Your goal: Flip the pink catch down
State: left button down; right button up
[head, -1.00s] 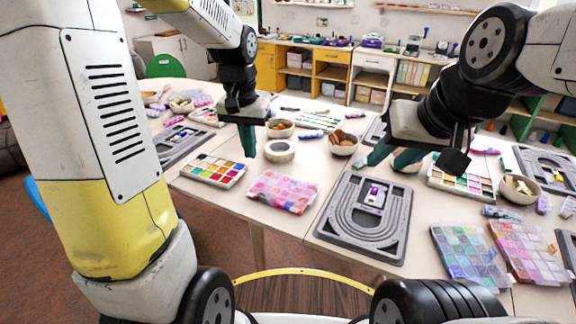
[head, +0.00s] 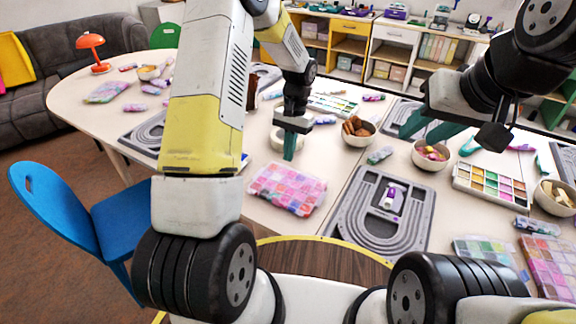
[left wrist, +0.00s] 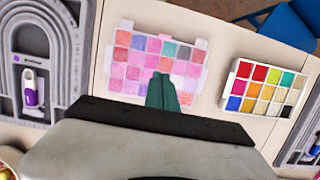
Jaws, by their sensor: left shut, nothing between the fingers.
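A clear bead box with pink and red compartments (head: 287,190) lies shut near the table's front edge; it also shows in the left wrist view (left wrist: 128,70). Small pale pink tabs (left wrist: 126,24) stick out at its rim; I cannot tell which is the catch or whether it is up or down. My left gripper (head: 289,158) is shut and empty, pointing down just behind the box in the head view. In the left wrist view its fingers (left wrist: 162,78) overlap the box and hide part of it; contact cannot be told. My right gripper (head: 424,132) is open and empty above the table at the right.
A grey bead board (head: 345,225) with a small purple-and-white item lies right of the box. A white tape ring (head: 277,140) and a bowl (head: 357,139) are behind it. A colourful bead tray (left wrist: 233,88) is beside the box. A blue chair (head: 62,215) stands at the left.

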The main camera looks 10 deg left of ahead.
aim_at(277, 197)
pick_arm(q)
jog(key=x, duration=0.9)
jog(key=shift+s+f, duration=0.15)
jog(key=shift+f, duration=0.05)
jog(key=s, duration=0.2)
jog(key=s+a, duration=0.1)
jog(key=shift+f, duration=0.3)
jog(key=shift+s+a, duration=0.2)
jog(key=shift+s, duration=0.25)
jog(key=shift+w, duration=0.1)
